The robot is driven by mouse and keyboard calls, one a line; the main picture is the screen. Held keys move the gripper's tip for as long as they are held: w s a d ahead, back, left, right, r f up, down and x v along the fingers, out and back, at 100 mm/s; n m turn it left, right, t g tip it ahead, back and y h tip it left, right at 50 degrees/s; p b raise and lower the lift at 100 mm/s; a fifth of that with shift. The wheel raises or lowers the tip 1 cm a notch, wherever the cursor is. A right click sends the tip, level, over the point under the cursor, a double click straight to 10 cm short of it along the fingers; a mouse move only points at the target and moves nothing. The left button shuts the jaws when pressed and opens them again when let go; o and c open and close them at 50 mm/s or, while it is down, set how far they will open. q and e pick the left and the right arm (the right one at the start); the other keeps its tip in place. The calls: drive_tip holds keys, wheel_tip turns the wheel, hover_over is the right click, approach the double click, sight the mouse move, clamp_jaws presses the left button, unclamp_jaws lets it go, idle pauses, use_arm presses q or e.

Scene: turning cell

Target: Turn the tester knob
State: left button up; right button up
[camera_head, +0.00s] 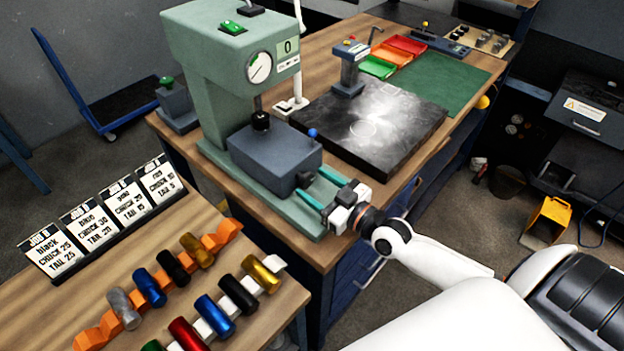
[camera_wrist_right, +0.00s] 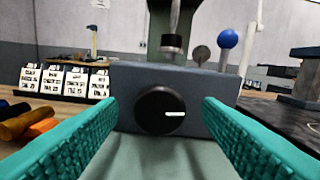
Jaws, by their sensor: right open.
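The tester (camera_head: 215,75) is a green press-like machine with a round dial (camera_head: 260,68) and a blue-grey block (camera_head: 275,152) on its base. The tester knob (camera_wrist_right: 160,110) is a round black knob on the block's front face, with a white mark pointing right in the right wrist view. In the head view the knob (camera_head: 304,180) shows small at the block's near corner. My right gripper (camera_head: 317,188) is open, with teal fingers pointing at the knob. In the right wrist view the fingers (camera_wrist_right: 160,112) stand apart on either side of it, no contact visible. My left gripper is not in view.
A blue ball-topped lever (camera_wrist_right: 228,40) rises behind the block. A dark surface plate (camera_head: 375,125) lies right of the tester on the wooden bench. Job cards (camera_head: 105,215) and several coloured cylinders on racks stand on the front-left table. The green mat (camera_head: 440,85) is mostly clear.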

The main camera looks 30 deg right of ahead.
drive_tip(key=shift+x, duration=0.85)
drive_tip(key=shift+c, duration=0.2)
drive_tip(key=c, duration=0.9)
drive_tip(key=shift+m, duration=0.6)
drive_tip(key=shift+m+p, duration=0.4)
drive_tip(key=shift+m, duration=0.7)
drive_tip(key=o, duration=0.9)
drive_tip(key=shift+o, duration=0.2)
